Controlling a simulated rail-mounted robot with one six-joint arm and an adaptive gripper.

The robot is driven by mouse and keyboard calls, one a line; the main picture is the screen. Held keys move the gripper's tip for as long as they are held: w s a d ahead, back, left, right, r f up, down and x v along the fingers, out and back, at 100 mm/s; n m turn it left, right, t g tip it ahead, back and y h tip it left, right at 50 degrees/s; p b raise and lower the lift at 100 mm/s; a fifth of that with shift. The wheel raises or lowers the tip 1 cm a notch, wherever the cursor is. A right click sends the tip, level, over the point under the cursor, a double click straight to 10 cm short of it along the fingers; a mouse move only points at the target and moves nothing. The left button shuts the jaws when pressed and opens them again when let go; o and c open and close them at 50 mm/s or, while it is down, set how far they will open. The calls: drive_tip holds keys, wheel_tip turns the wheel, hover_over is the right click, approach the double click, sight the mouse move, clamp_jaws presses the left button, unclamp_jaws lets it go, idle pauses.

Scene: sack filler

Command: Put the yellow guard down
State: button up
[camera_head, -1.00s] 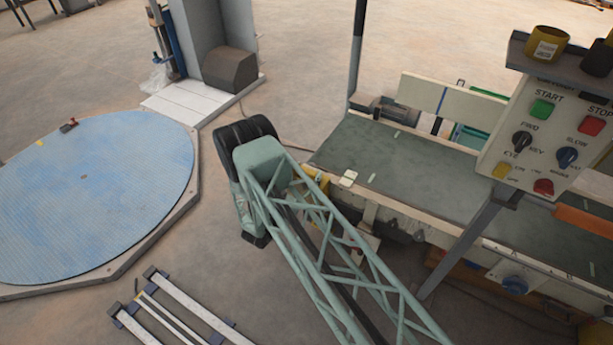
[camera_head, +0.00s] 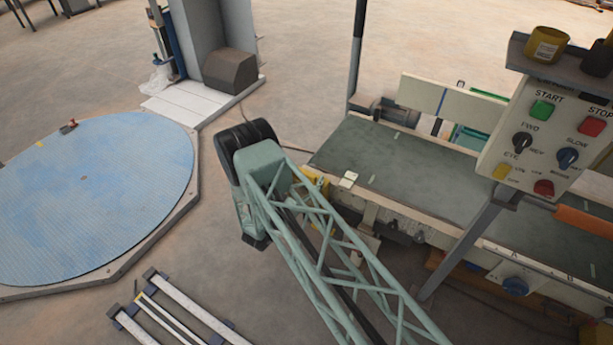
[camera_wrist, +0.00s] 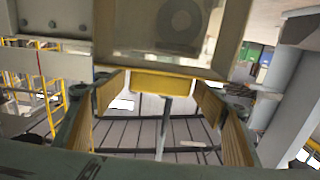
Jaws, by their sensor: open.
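In the wrist view my gripper (camera_wrist: 160,92) is open. Its two fingers with yellow-brown pads stand wide apart on the left and right. A yellow piece (camera_wrist: 163,82), which looks like the yellow guard, shows between and beyond the fingertips. It sits along the lower edge of a pale box-like housing. I see no pad pressed on it, and I cannot tell how far off it is. In the head view a small yellow part (camera_head: 313,181) shows beside my arm at the near left end of the belt; I cannot tell if it is the same piece.
A green belt conveyor (camera_head: 400,170) runs right of my arm. A control panel (camera_head: 548,140) stands over it on a slanted post. A blue round turntable (camera_head: 90,200) lies left, with metal rails (camera_head: 165,310) on the floor nearer. Open floor lies between turntable and conveyor.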

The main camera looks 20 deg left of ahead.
drive_tip(key=shift+r, duration=0.15)
drive_tip(key=s+a+p, duration=0.2)
drive_tip(key=s, duration=0.9)
drive_tip(key=shift+s+a, duration=0.2)
drive_tip(key=shift+s, duration=0.2)
drive_tip(key=shift+w, duration=0.15)
idle(0.6)
